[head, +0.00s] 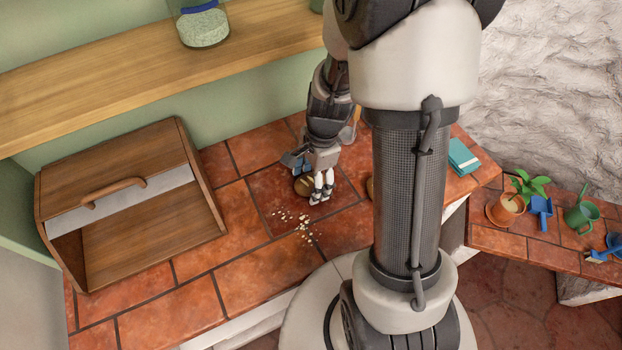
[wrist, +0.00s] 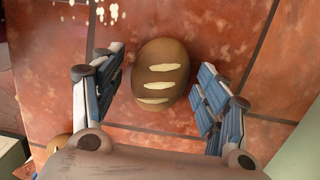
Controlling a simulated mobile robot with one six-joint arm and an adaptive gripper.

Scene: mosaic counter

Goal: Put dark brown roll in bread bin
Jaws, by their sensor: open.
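A dark brown roll (wrist: 161,72) with pale score marks lies on the terracotta tiles in the wrist view. My gripper (wrist: 157,92) is open, with one finger on each side of the roll and a gap on both sides. In the head view the roll (head: 304,186) shows in part beside my gripper (head: 318,190), which hides some of it. The wooden bread bin (head: 150,238) stands at the left of the counter. Its front is open, with the handled lid raised, and the part of its inside that shows is empty.
Crumbs (head: 303,224) lie on the tiles in front of the roll. Another brown piece (head: 370,187) is mostly hidden behind my arm. A wooden shelf (head: 150,75) with a jar (head: 203,25) overhangs the back. Tiles between bin and roll are clear.

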